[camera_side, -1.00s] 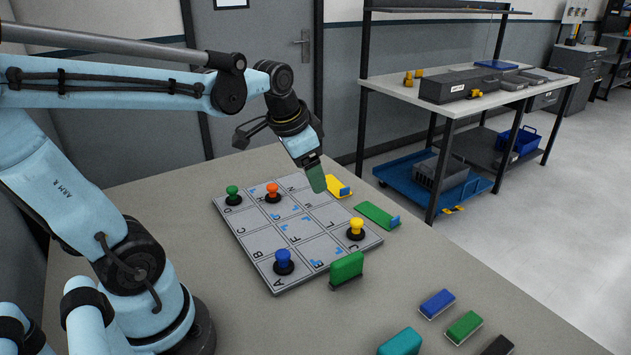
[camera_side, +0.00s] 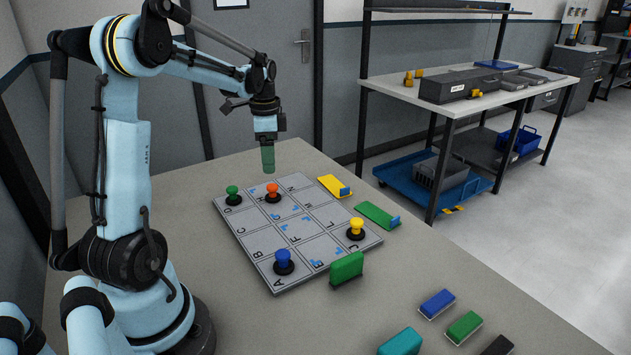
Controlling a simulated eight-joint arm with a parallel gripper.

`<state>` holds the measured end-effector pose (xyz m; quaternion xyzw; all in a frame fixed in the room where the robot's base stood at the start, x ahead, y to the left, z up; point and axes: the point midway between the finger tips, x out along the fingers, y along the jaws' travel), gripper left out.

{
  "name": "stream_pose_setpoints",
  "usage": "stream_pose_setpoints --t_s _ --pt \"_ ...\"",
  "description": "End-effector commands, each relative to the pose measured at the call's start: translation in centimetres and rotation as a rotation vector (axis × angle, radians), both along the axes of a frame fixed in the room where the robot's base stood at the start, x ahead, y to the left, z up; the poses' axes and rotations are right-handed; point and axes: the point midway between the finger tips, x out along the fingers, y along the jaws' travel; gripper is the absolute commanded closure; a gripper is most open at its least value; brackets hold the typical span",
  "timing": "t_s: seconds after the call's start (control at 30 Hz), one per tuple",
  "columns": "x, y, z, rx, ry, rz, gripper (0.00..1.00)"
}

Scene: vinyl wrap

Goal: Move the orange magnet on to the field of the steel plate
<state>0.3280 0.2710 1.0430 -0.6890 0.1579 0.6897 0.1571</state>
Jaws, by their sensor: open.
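The orange magnet (camera_side: 272,190) stands upright on its dark round base on the far row of the grey steel plate (camera_side: 262,243). The plate is divided into lettered fields, some with small blue marks. My gripper (camera_side: 268,170) points straight down just above the orange magnet in the picture, apart from it and empty. Its green fingers overlap from this side, so the gap between them does not show. A green magnet (camera_side: 232,193) stands at the plate's far left corner, a blue magnet (camera_side: 283,259) at the near corner and a yellow magnet (camera_side: 356,227) at the right.
A green block-like tool (camera_side: 347,267) stands at the plate's near right edge. A yellow scraper (camera_side: 334,186) and a green scraper (camera_side: 376,215) lie beyond its right side. Blue (camera_side: 437,304), green (camera_side: 464,327) and teal (camera_side: 399,342) blocks lie at the front right. The plate's middle fields are clear.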

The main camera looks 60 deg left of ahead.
Motion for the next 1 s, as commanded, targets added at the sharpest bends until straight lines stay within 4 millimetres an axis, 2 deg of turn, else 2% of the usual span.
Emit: stream_pose_setpoints --t_s 0.3,0.5,0.7,1.0 --pt "0.1 0.0 -5.5 0.0 -0.001 0.001 0.26" --pt "0.1 0.0 -8.2 0.0 -0.001 0.001 0.26" --pt "0.0 0.0 -9.6 0.0 -0.001 0.001 0.26" --pt "0.0 0.0 -9.8 0.0 -0.001 0.001 0.26"
